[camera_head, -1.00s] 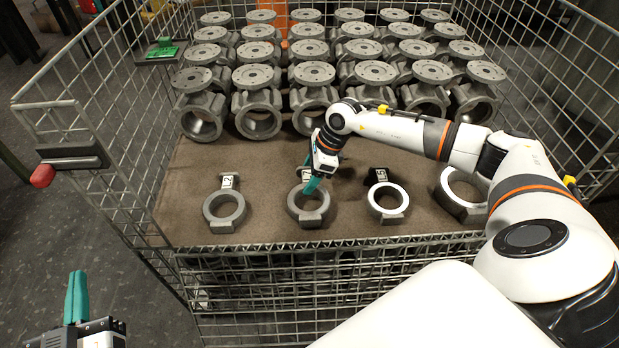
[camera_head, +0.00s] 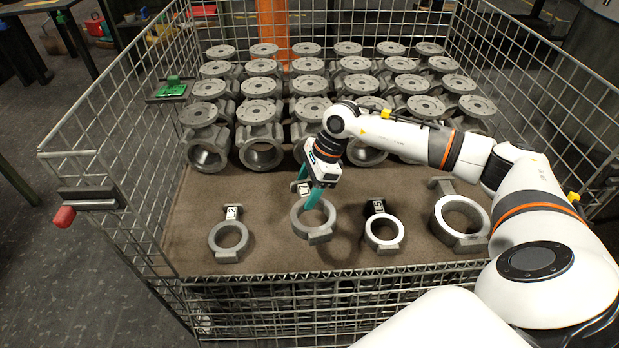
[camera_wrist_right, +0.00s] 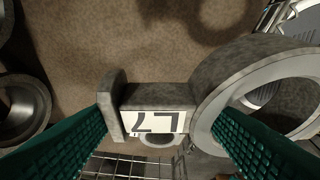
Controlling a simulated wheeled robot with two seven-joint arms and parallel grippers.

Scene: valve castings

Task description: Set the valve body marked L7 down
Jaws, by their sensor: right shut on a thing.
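The valve body marked L7 (camera_head: 320,237) is a grey casting with a round ring and a white label. My right gripper (camera_head: 309,188) is shut on it, with one teal finger at the ring side and the other towards the labelled end. The wrist view shows the L7 label (camera_wrist_right: 157,122) between the two fingers. The casting hangs a little above the brown mat (camera_head: 270,215), slightly tilted, with a shadow apart from it at its right. My left gripper is out of view.
A casting marked L2 (camera_head: 229,254) lies to the left. One with a label (camera_head: 384,247) and a larger ring casting (camera_head: 462,243) lie to the right. Rows of valve bodies (camera_head: 258,113) stand behind. The wire cage's front edge (camera_head: 330,271) is close in front.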

